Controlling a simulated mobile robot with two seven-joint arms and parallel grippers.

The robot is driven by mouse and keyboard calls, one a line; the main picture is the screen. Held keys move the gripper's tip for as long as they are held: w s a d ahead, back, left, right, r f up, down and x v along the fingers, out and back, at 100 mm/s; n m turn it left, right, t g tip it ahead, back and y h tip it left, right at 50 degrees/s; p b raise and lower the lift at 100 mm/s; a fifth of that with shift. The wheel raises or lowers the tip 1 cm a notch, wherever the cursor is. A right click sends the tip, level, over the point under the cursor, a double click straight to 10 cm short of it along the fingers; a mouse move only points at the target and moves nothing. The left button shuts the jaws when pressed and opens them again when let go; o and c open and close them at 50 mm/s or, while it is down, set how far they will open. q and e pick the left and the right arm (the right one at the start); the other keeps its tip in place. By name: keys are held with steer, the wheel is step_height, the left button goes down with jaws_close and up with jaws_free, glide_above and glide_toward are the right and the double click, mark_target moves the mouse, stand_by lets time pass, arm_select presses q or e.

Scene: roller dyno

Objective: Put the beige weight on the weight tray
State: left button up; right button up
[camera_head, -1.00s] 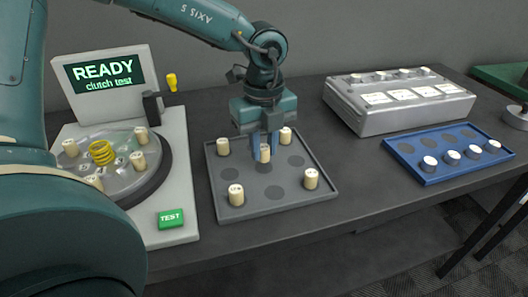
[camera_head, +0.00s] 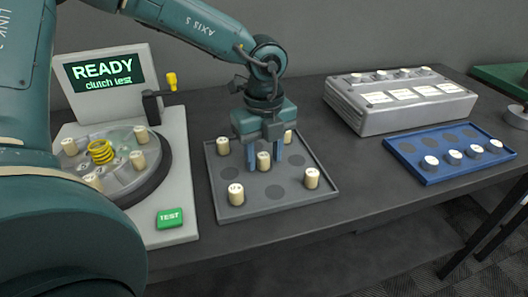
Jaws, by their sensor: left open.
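The weight tray (camera_head: 230,213) is a dark grey, shallow square tray with round dark spots, in the middle of the table. A beige weight (camera_head: 263,161) stands upright near its middle and looks to rest on the tray floor. My left gripper (camera_head: 265,157) points down over the tray, open, with one blue finger on each side of this weight. Other beige weights stand on the tray at the back left (camera_head: 223,146), back right (camera_head: 289,137), front left (camera_head: 236,195) and front right (camera_head: 311,178). My right gripper is not in view.
At left, a clutch tester reads READY on its screen (camera_head: 98,73); its disc holds a yellow spring (camera_head: 101,151) and several beige weights, with a green TEST button (camera_head: 170,218) in front. At right are a blue tray (camera_head: 428,177) of white-topped pieces and a silver box (camera_head: 370,120).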

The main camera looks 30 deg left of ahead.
mark_target(264, 155)
arm_select(q)
steer(key=shift+r+p, duration=0.4)
steer(key=shift+r, duration=0.05)
step_height(264, 155, up, 12)
steer(key=shift+f, duration=0.25)
